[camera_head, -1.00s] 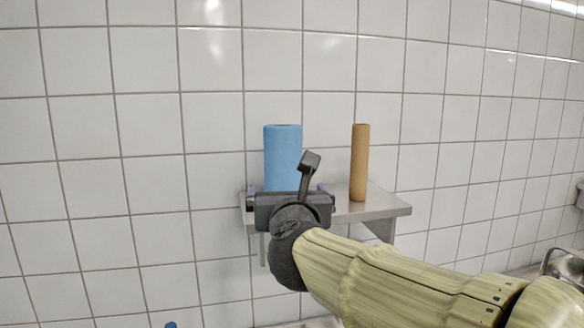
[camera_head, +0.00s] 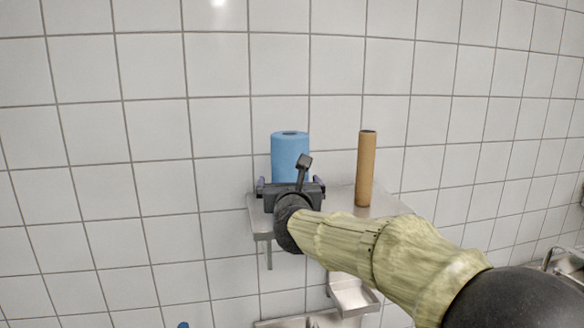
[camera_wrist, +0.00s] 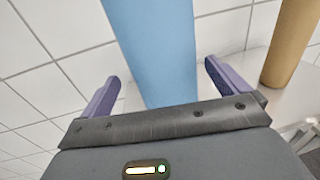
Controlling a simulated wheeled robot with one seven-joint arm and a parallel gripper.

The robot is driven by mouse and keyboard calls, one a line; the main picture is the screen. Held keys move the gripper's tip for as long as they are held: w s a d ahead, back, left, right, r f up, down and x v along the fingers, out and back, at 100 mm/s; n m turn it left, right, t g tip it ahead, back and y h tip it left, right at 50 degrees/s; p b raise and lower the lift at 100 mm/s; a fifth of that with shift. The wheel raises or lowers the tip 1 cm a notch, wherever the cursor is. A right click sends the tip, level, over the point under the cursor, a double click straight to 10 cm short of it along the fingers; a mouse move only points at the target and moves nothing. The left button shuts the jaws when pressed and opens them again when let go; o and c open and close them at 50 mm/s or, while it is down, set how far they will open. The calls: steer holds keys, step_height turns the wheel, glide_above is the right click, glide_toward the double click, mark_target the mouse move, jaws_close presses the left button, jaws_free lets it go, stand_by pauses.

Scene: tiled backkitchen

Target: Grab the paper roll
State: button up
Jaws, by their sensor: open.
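A blue paper roll (camera_head: 290,153) stands upright on a metal wall shelf (camera_head: 335,194) in the head view. In the wrist view the blue roll (camera_wrist: 155,50) rises between and beyond the two purple fingers. My gripper (camera_head: 291,183) is open in front of the roll, with one finger to each side of the roll's outline. In the wrist view my gripper (camera_wrist: 165,82) holds nothing, and whether the fingertips reach past the roll's front is hard to tell. The roll's lower part is hidden behind my gripper in the head view.
A brown cardboard tube (camera_head: 365,168) stands upright on the shelf to the right of the blue roll; it also shows in the wrist view (camera_wrist: 291,42). The tiled wall (camera_head: 150,130) is close behind. A small metal basin (camera_head: 352,294) is below the shelf.

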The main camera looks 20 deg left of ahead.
steer(key=shift+s, duration=0.2)
steer(key=shift+d+r, duration=0.1)
steer(key=shift+w+r+p, duration=0.15)
steer(key=shift+w+p, duration=0.35)
steer(key=shift+p, duration=0.05)
steer(key=p+x, duration=0.2)
steer(key=shift+w+r+p, duration=0.15)
steer(key=shift+r+p, duration=0.05)
steer(key=shift+p, duration=0.1)
steer(key=shift+p+x, duration=0.65)
steer(key=shift+x, duration=0.2)
steer(key=shift+w+f, duration=0.25)
steer(key=shift+w, duration=0.05)
steer(key=shift+s, duration=0.15)
